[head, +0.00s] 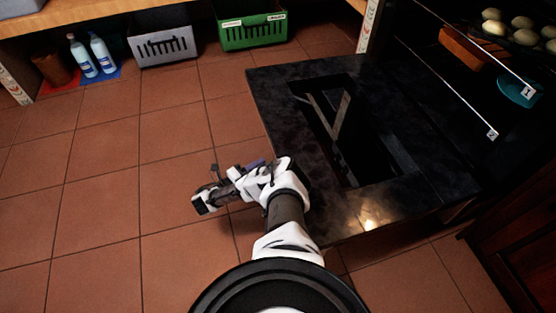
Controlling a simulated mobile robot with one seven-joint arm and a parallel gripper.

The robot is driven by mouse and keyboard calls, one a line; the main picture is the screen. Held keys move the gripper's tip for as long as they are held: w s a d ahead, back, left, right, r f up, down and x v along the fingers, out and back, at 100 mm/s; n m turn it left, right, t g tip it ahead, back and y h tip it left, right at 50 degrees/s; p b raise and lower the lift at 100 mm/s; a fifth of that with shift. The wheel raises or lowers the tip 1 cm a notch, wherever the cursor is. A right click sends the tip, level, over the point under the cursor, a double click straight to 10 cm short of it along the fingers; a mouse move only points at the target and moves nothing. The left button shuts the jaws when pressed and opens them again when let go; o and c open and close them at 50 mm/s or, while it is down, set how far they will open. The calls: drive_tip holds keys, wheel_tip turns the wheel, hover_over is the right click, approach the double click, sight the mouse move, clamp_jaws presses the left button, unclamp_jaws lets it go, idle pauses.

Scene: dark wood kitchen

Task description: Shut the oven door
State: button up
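The oven door (276,94) is a black, marbled panel with a dark window, folded down flat and wide open above the floor. It joins the oven (462,118) on the right, whose dark inside is exposed. My gripper (203,204) is at the left of the door's near left part, over the floor tiles, pointing left. It appears apart from the door, with my wrist beside the door's left edge. The fingers are too small to tell whether they are open or shut. My arm hides part of the door's near left edge.
Inside the oven are racks, several pale round buns (522,23) and a teal bowl (519,91). A grey crate (165,48), a green crate (252,35), two bottles (103,52) and a brown pot (53,70) stand at the back. Floor tiles (100,200) on the left are clear.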

drive_tip(key=b+x, duration=0.4)
drive_tip(key=x, duration=0.5)
drive_tip(key=shift+w+d+b, duration=0.25)
drive_tip(key=shift+b, duration=0.05)
clamp_jaws()
